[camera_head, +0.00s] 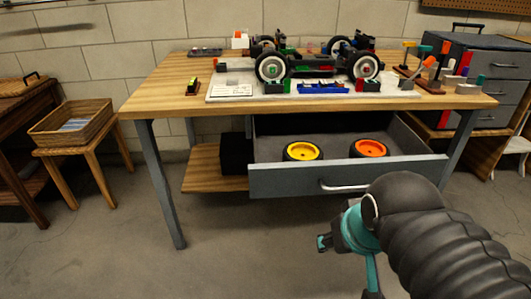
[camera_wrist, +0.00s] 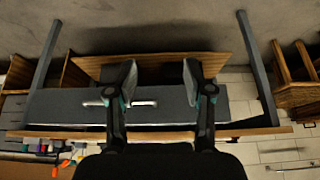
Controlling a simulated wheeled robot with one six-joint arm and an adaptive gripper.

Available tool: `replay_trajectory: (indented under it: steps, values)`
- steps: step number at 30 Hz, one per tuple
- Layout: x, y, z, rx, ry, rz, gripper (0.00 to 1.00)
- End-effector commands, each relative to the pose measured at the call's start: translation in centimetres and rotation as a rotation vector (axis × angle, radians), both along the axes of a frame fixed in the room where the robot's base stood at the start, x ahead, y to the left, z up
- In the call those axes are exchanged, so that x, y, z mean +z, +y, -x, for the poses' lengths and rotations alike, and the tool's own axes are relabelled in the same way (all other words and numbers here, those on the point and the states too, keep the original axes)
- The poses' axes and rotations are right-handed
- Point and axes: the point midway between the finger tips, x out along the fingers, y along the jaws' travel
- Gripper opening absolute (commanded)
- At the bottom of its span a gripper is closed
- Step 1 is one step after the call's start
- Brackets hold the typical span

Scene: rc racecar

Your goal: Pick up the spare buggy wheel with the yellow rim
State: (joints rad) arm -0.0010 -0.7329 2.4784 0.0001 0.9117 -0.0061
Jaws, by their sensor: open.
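The wheel with the yellow rim (camera_head: 303,151) lies flat in the left part of the open grey drawer (camera_head: 290,181) under the workbench, in the head view. A similar black-tyred wheel with an orange rim (camera_head: 370,148) lies to its right in the same drawer. My gripper (camera_wrist: 160,82) is open with nothing between its two fingers. In the head view it is low in front of the drawer, to the right of and nearer than the yellow-rimmed wheel. The wrist view shows the drawer front (camera_wrist: 75,107) and its handle, but neither wheel.
The workbench top (camera_head: 160,97) overhangs the drawer and holds a buggy (camera_head: 310,62) with tools around it. A lower wooden shelf (camera_head: 205,172) is left of the drawer. A grey cabinet (camera_head: 480,62) stands on the right. The floor in front is clear.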

Motion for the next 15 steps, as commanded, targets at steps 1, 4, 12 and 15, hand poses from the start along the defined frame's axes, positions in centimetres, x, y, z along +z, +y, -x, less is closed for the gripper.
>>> replay_trajectory:
  steps: [1,4,12,15]
  values:
    - [0.7,0.0,-0.6,0.007,0.012,0.002,0.51]
    - [2.7,0.0,-2.5,0.020,0.043,0.011,0.51]
    - [8.8,1.0,-10.3,0.127,0.169,0.046,0.51]
    - [10.4,1.4,-13.5,0.166,0.218,0.056,0.51]
